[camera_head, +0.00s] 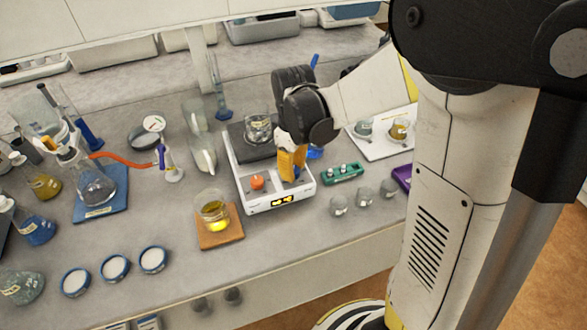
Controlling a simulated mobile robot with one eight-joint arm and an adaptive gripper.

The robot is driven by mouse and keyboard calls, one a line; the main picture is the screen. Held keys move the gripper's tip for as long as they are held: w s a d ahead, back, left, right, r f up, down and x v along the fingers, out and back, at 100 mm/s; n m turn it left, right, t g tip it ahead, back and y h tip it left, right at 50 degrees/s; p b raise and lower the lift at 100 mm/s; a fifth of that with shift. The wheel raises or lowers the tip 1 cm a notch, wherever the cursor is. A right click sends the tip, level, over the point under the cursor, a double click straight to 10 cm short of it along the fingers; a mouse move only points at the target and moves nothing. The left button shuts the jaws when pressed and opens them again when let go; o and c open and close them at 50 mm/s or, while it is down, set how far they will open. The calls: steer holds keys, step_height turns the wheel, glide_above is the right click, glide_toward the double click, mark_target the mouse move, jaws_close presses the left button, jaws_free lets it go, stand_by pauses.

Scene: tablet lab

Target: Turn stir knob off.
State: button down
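A white hotplate stirrer (245,196) stands on the lab bench, with a dark top plate and a glass beaker (258,128) on it. An orange-red knob (257,182) shows on the left of its front panel, and a lit display (282,200) sits at the front edge. My gripper (292,176) comes down from above over the right part of the panel, its yellow-orange fingers pointing down. The panel under the fingertips is hidden, so I cannot tell whether they touch or hold a knob there. The finger gap is not clear.
A beaker of yellow liquid (214,215) stands on an orange mat (221,237) left of the stirrer. A green rack (343,173) and small jars (364,196) are close on the right. A white tray (375,150) with vessels lies behind them. Flasks crowd the left side.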

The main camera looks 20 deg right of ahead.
mark_target(294, 169)
steer(key=n, duration=0.5)
steer(key=shift+n, duration=0.4)
stand_by(0.3)
steer(key=c, duration=1.1)
jaws_free()
steer(key=shift+o, duration=0.2)
step_height(294, 169, up, 12)
